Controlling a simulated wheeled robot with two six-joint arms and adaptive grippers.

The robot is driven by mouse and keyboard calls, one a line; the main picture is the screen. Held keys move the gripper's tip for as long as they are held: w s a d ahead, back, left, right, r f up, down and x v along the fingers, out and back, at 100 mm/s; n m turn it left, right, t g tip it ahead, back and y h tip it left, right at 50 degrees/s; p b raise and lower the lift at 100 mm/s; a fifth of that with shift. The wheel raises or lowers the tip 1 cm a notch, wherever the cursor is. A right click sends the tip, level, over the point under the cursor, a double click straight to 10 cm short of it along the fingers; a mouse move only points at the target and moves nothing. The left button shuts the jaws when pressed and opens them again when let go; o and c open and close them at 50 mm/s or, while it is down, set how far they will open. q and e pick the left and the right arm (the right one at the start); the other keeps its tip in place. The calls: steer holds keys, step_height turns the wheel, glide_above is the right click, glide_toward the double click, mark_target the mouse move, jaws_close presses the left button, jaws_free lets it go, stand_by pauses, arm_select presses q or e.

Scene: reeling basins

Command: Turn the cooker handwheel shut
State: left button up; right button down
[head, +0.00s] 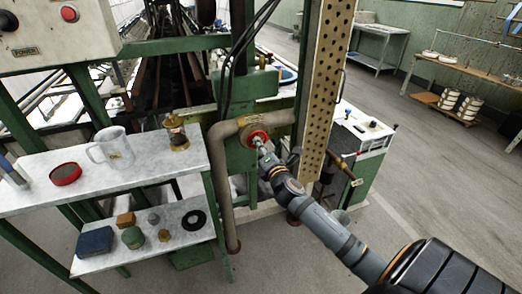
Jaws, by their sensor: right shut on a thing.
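The cooker handwheel is a small red wheel (257,134) on the pipework in front of a green machine post, near the middle of the head view. My right arm reaches up to it from the lower right. My right gripper (260,143) is at the wheel's lower edge and is shut on it. The gripper covers part of the wheel, so how far the wheel is turned cannot be told. My left gripper is not in view.
A pale pipe (222,185) bends down left of the wheel. A perforated column (327,90) stands close on the right. A two-tier shelf (150,170) at left holds a clear jug (115,148), a red tin (65,174) and a brass lantern-like item (176,132). Open floor lies right.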

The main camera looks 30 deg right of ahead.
steer(key=m+b, duration=0.3)
steer(key=m, duration=1.4)
steer(key=shift+f+b, duration=0.1)
steer(key=shift+b, duration=0.3)
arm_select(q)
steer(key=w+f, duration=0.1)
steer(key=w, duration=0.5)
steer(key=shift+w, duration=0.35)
arm_select(e)
steer(key=c, duration=1.2)
jaws_free()
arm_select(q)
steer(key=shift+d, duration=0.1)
